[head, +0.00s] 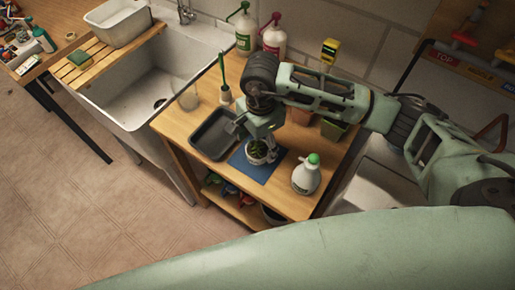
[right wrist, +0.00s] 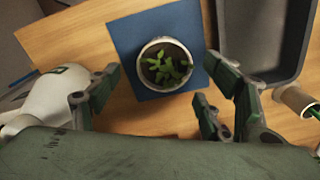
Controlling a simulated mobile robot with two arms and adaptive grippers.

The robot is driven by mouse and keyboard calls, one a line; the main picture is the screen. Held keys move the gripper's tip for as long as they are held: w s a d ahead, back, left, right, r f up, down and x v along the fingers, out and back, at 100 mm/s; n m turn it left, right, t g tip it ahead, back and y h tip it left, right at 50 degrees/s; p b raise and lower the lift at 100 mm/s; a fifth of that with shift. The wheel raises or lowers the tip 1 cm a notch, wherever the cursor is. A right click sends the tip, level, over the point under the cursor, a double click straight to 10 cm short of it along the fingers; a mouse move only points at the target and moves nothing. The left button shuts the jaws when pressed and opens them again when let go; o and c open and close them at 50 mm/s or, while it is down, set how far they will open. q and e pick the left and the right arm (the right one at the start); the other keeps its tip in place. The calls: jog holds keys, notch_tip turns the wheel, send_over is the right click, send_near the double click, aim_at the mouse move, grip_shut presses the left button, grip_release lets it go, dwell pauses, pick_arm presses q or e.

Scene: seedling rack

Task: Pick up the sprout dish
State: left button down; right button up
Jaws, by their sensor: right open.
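The sprout dish (head: 257,153) is a small round pale pot with green sprouts in dark soil. It stands on a blue mat (head: 249,173) on the wooden table. The right wrist view shows the dish (right wrist: 164,64) from above, beyond the fingertips and between the two sides of the jaws. My right gripper (head: 261,141) is over the dish in the head view, partly covering it. In the right wrist view the right gripper (right wrist: 155,100) is spread open with nothing between its fingers. My left gripper is not in view.
A dark tray (head: 207,153) lies left of the mat. A white spray bottle (head: 306,177) with a green top stands right of it, near the front edge. A brush (head: 225,95), a clear glass (head: 187,97) and pump bottles (head: 244,32) stand farther back. A sink (head: 150,85) adjoins the table.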

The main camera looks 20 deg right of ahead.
aim_at(259, 150)
jog(key=f, duration=0.1)
jog(key=f+p, duration=0.1)
jog(key=f, duration=0.1)
jog(key=shift+a+f, duration=0.2)
jog(key=shift+f, duration=0.05)
jog(key=shift+w+f, duration=0.1)
jog(key=shift+f, duration=0.2)
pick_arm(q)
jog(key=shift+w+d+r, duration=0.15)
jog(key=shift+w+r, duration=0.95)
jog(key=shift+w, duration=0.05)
pick_arm(e)
jog(key=shift+c, duration=0.4)
jog(key=c, duration=0.6)
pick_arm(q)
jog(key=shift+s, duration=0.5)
pick_arm(e)
jog(key=c, duration=0.6)
